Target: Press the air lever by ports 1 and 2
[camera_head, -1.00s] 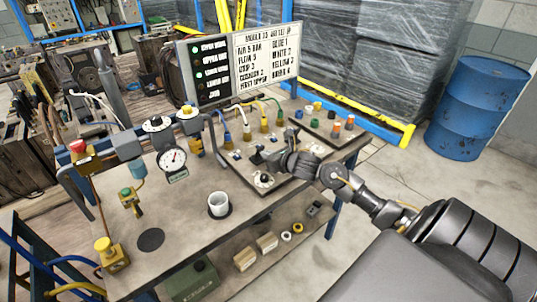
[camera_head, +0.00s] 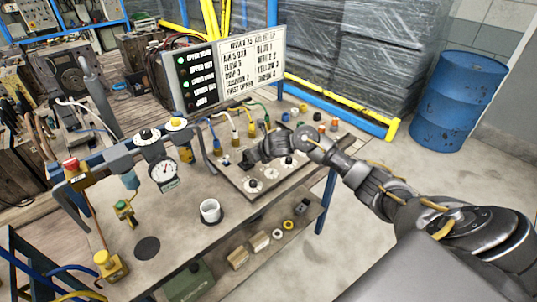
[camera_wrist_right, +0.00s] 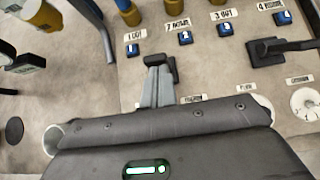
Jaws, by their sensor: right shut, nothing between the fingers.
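My right gripper (camera_head: 246,160) is shut and empty, low over the control panel (camera_head: 229,176) on the bench. In the right wrist view its fingertips (camera_wrist_right: 159,74) are at a black lever (camera_wrist_right: 158,60) just below the blue tags of ports 1 (camera_wrist_right: 132,48) and 2 (camera_wrist_right: 185,38). The fingertips overlap the lever and cover part of it; I cannot tell whether it is pressed down. A second black lever (camera_wrist_right: 285,46) stands to the right, near the port 4 tag. My left gripper is not in view.
Hose fittings (camera_head: 235,137) line the panel's back edge, with a sign board (camera_head: 235,68) behind. Round dials lie along the panel's front.

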